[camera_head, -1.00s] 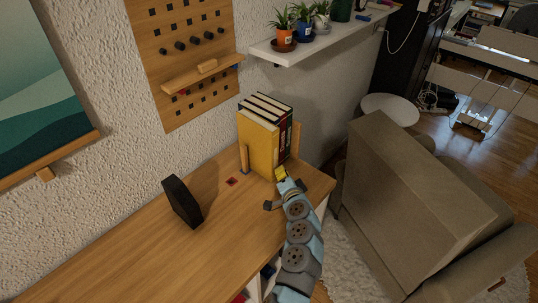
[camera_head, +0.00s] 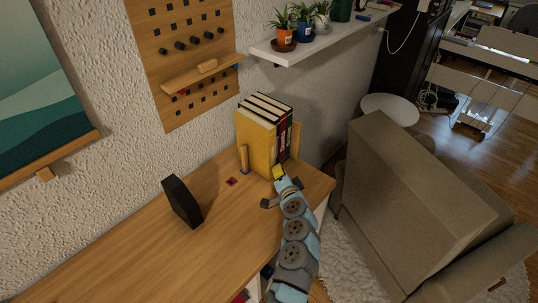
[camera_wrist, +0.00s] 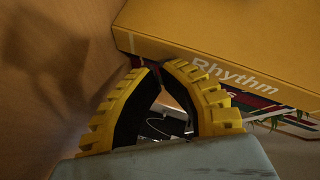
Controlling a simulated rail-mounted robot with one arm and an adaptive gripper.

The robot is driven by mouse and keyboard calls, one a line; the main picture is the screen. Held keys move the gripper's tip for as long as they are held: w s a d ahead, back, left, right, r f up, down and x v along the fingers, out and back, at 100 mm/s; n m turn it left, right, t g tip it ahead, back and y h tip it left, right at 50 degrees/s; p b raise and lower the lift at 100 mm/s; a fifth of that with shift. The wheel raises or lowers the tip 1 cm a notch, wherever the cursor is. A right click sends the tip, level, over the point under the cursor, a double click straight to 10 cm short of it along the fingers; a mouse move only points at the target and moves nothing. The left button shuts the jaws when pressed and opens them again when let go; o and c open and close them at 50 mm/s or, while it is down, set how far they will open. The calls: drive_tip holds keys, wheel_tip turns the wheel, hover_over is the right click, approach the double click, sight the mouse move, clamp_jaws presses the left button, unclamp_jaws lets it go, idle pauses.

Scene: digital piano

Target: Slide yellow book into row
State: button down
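The yellow book (camera_head: 256,146) stands at the left end of a short row of books (camera_head: 282,125) on the wooden desk. Its wide yellow cover faces left, and its spine faces my gripper. In the wrist view the yellow book (camera_wrist: 225,40) fills the upper right, with "Rhythm" printed on it. My gripper (camera_head: 279,174) is low at the book's near edge. In the wrist view my gripper (camera_wrist: 160,64) has yellow ribbed fingers with their tips together and nothing seen between them. The tips are at the book's edge; I cannot tell for certain if they touch.
Wooden uprights, one on the left (camera_head: 244,159) and one on the right (camera_head: 296,138), flank the row. A black block (camera_head: 182,202) stands on the desk (camera_head: 130,245), left of the books. A sofa (camera_head: 415,190) is to the right. A shelf with plants (camera_head: 300,45) is above.

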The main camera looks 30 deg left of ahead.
drive_tip(key=shift+w+a+f, duration=0.1)
drive_tip(key=shift+a, duration=0.8)
idle(0.6)
drive_tip(key=shift+d, duration=0.1)
drive_tip(key=shift+d, duration=0.75)
drive_tip(key=shift+s+d+b, duration=0.2)
drive_tip(key=shift+d+b, duration=0.05)
drive_tip(key=shift+d, duration=0.6)
drive_tip(key=shift+s+d+b, duration=0.2)
drive_tip(key=shift+d, duration=0.65)
